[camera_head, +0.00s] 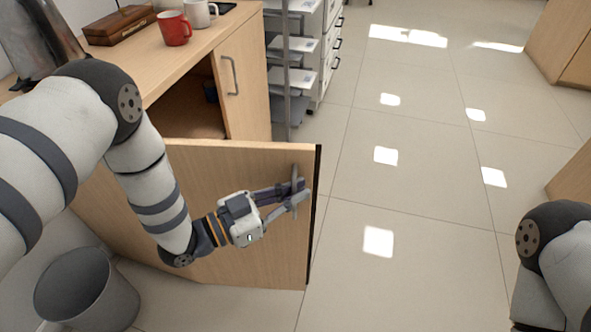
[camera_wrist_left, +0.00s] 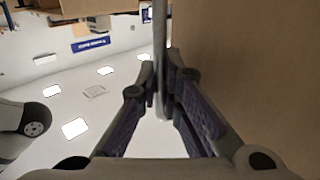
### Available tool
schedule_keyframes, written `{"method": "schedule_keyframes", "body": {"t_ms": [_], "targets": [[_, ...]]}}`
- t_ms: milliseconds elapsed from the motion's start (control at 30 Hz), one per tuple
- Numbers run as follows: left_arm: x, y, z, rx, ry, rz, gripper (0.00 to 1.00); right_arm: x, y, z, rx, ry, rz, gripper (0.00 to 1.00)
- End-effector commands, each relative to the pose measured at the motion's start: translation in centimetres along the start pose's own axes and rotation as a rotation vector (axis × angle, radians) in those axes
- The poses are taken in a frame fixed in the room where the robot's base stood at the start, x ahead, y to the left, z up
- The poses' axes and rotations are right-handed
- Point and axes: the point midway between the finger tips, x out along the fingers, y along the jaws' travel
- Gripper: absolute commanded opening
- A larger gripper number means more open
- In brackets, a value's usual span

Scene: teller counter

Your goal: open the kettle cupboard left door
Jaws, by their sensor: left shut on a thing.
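The kettle cupboard left door (camera_head: 240,160) stands swung out from the wooden cupboard, with the dark inside (camera_head: 187,100) showing behind it. My left gripper (camera_head: 293,195) is at the door's outer face, near its free edge. It is shut on the door's grey handle (camera_head: 298,180). In the left wrist view the handle (camera_wrist_left: 161,60) runs between the fingers (camera_wrist_left: 162,100), and the door face (camera_wrist_left: 250,70) fills the right side. The right door (camera_head: 241,80), with its own handle, is shut. My right gripper is out of view; only part of my right arm shows at lower right.
A grey bin (camera_head: 88,288) stands on the floor at lower left, close to the door. On the counter are a red mug (camera_head: 174,29), a white mug (camera_head: 199,12), a wooden box (camera_head: 120,24) and a metal kettle (camera_head: 40,40). The tiled floor (camera_head: 420,180) right of the door is clear.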

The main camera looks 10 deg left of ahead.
Motion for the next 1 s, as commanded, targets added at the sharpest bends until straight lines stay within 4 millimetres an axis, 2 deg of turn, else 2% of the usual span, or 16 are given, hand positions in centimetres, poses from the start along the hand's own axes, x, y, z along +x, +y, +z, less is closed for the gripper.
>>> {"method": "schedule_keyframes", "body": {"t_ms": [300,700,733,767,1000], "targets": [[-1.6,1.6,0.0,0.001,-0.001,0.060,0.00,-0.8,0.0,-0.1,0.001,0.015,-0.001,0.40],[-1.7,1.7,0.1,0.001,-0.002,0.065,0.00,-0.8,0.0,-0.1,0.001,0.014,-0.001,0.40],[-1.7,1.7,0.1,0.001,-0.002,0.065,0.11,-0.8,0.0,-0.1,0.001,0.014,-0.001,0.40],[-1.7,1.7,0.1,0.001,-0.002,0.064,0.16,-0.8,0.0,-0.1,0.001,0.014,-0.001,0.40],[-1.7,1.7,0.1,0.001,-0.001,0.064,0.16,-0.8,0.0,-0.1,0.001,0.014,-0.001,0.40]]}}
